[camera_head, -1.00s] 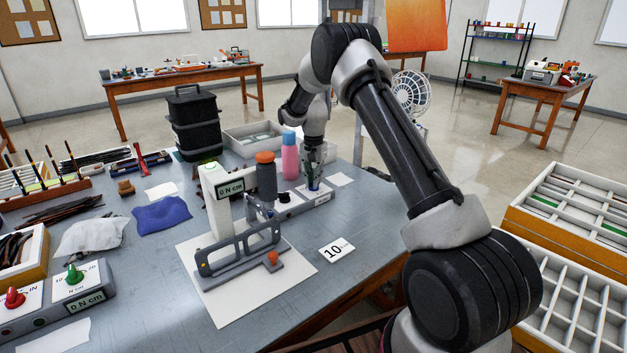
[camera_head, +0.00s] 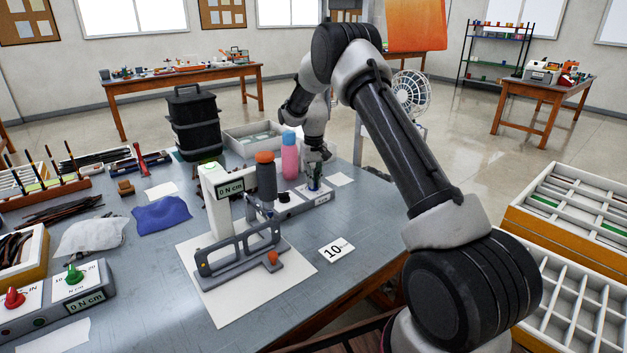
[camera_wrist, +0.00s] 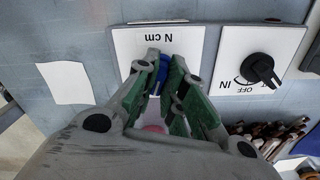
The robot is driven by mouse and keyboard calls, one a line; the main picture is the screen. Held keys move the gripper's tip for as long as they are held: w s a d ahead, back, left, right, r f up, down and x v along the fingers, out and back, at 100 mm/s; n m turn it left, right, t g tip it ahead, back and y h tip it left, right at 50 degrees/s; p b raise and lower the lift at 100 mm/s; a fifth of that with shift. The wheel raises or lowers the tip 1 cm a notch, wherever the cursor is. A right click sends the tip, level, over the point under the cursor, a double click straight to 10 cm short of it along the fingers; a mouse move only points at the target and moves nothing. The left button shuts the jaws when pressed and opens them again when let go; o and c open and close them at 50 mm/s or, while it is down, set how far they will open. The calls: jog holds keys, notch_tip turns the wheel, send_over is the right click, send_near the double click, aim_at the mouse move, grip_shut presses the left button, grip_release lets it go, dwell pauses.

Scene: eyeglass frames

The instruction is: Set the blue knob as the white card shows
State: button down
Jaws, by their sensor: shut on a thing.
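The blue knob (camera_wrist: 153,54) shows between my fingers in the wrist view, on a white plate marked "N cm" (camera_wrist: 158,40). My gripper (camera_wrist: 162,70) is shut on the knob, and its green-padded fingers hide most of it. In the head view my gripper (camera_head: 315,172) points down onto the knob at the far right of the table, with a little blue showing below the fingers. The knob's pointer and setting cannot be read. The white card (camera_head: 336,250) lies flat near the table's right edge and reads "10", followed by small print that I cannot read.
A black knob (camera_wrist: 262,70) on a plate with "IN" and "OFF" is beside the blue one. A pink bottle (camera_head: 290,160) and an orange-topped dark tool (camera_head: 266,180) stand close to my gripper. A grey fixture (camera_head: 240,250) with a "0 N cm" display (camera_head: 231,187) stands nearer.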

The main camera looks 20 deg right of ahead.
jog(key=n, duration=0.4)
jog(key=shift+n, duration=0.3)
jog(key=n, duration=0.3)
jog(key=shift+d+n, duration=0.1)
jog(key=shift+n, duration=0.3)
jog(key=n, duration=0.3)
jog(key=shift+w, duration=0.1)
jog(key=shift+n, duration=2.1)
jog(key=c, duration=1.5)
grip_release()
notch_tip(320, 180, up, 12)
